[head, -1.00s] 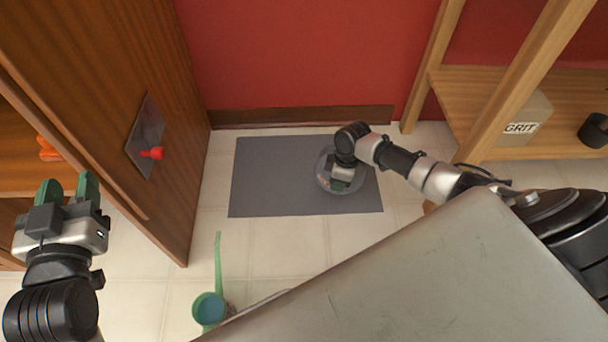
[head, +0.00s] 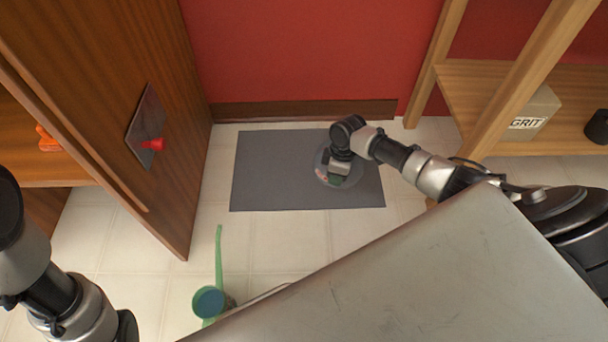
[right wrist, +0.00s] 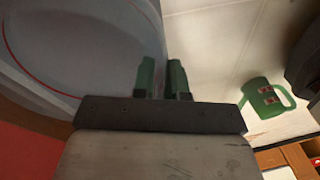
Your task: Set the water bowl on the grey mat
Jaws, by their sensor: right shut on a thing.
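The water bowl (head: 322,168) is a pale, see-through grey round bowl over the right part of the grey mat (head: 270,175). My right gripper (head: 338,180) reaches down over it and hides its middle. In the right wrist view, the bowl (right wrist: 75,45) with a thin red line fills the left side, and the green fingertips (right wrist: 161,78) of my right gripper are at its rim, shut on it. I cannot tell whether the bowl's base touches the mat. My left arm shows at the lower left of the head view, but its gripper is out of frame.
A green long-handled scoop (head: 209,302) lies on the tiled floor in front of the mat. A wooden shelf (head: 480,85) with a GRIT box (head: 527,122) stands right. The red wall is behind.

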